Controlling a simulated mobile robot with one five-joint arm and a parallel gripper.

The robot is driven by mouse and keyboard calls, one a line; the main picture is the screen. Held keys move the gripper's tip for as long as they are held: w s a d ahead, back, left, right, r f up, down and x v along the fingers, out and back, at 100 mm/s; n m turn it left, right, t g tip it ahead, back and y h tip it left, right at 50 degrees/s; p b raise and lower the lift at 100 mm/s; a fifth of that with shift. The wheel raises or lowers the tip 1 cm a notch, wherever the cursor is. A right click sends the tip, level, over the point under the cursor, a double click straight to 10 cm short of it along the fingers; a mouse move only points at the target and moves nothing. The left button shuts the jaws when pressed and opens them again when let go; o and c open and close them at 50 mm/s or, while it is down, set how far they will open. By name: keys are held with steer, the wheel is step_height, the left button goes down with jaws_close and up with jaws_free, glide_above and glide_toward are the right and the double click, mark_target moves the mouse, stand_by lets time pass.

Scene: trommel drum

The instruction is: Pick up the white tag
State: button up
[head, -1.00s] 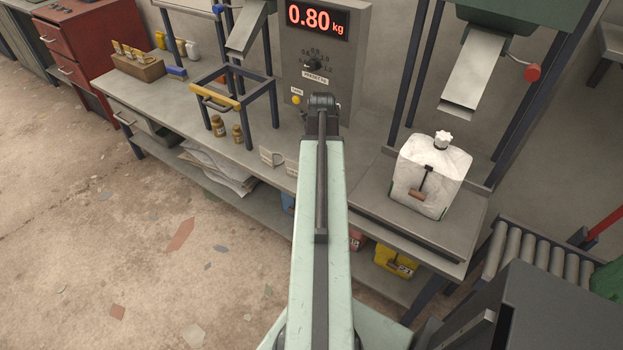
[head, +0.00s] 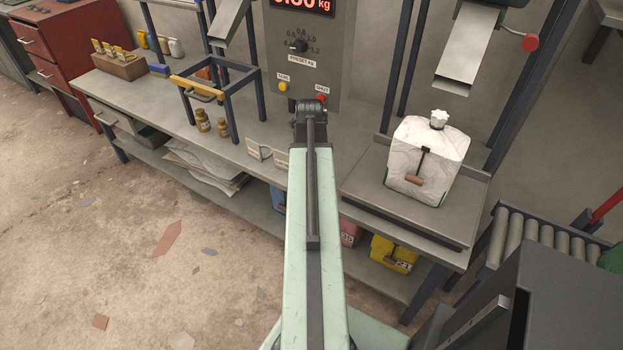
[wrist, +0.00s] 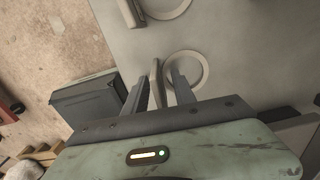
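Two small white pieces with rings stand near the bench's front edge in the head view: one white tag (head: 258,151) in the open, and another white tag (head: 282,159) partly hidden by my arm. In the wrist view, a thin pale plate (wrist: 155,82) stands nearly edge-on between my gripper's (wrist: 160,92) two dark fingers, with a white ring (wrist: 204,72) beside it and partly behind the right finger. The fingers are apart, with gaps beside the plate. A second plate (wrist: 130,12) with a ring lies farther up. My gripper is hidden behind my arm in the head view.
A white bag (head: 430,160) stands on the scale at right. Brown jars (head: 203,120) and a blue frame (head: 225,92) stand left of the tags. The control box (head: 300,60) rises behind. Paper sacks (head: 205,160) and coloured bins (head: 392,253) are on the lower shelf.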

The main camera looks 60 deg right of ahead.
steer(key=shift+r, duration=0.1)
jaws_close()
steer(key=shift+r, duration=0.1)
